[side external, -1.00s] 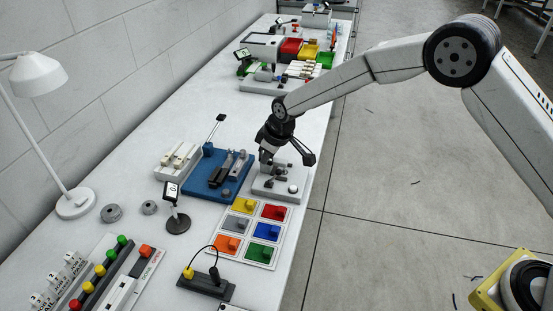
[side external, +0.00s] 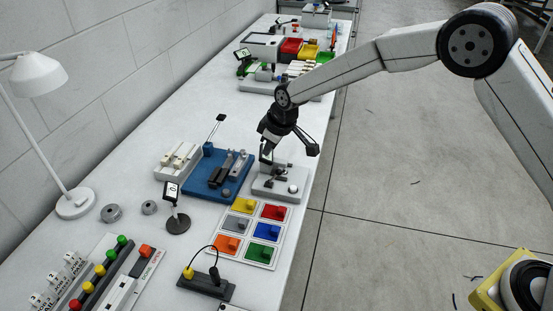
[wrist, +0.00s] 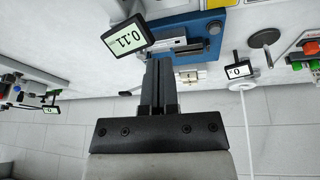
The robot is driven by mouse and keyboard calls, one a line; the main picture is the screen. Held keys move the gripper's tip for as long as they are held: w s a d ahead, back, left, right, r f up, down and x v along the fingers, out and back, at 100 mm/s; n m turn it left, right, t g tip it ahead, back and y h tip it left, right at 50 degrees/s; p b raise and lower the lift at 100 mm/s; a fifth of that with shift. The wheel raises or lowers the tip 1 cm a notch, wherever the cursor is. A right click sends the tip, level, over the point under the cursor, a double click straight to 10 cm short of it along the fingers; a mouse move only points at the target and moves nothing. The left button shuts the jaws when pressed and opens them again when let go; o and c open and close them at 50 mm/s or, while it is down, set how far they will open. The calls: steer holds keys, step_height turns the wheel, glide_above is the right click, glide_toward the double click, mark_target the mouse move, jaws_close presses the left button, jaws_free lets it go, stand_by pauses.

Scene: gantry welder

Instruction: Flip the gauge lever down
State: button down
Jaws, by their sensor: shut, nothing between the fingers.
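A light grey plate (side external: 268,193) with dark fittings and a pale round knob (side external: 292,188) sits near the bench's right edge. The gauge lever cannot be told apart clearly among the dark fittings (side external: 277,175), so its position is unclear. My gripper (side external: 266,150) is above the back left part of this plate, shut and empty. In the wrist view my gripper's fingers (wrist: 161,68) are together and point toward the bench. A gauge display (wrist: 126,37) reading 0.11 is beside the fingertips in that view, upside down.
A blue fixture (side external: 201,188) stands just left of the grey plate. A panel of coloured switches (side external: 254,226) lies in front of it. A small display on a stand (side external: 172,193) and a white lamp (side external: 72,203) are farther left. Bench behind my gripper is fairly clear.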

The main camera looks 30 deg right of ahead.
steer(key=s+d+r, duration=0.1)
steer(key=s+d, duration=0.3)
steer(key=s, duration=0.1)
steer(key=shift+s+r, duration=0.15)
steer(key=shift+d, duration=0.1)
stand_by(0.5)
steer(key=s+d+m, duration=0.2)
steer(key=s+d, duration=0.2)
steer(key=s, duration=0.4)
steer(key=s+d+r+m+h, duration=0.1)
steer(key=s+d+m, duration=0.1)
steer(key=s+d, duration=0.3)
steer(key=s+d+r+m+g, duration=0.1)
steer(key=s+d+m, duration=0.2)
steer(key=s, duration=0.8)
steer(key=shift+d+r+h, duration=0.2)
steer(key=shift+d+h, duration=0.1)
steer(key=shift+d, duration=0.45)
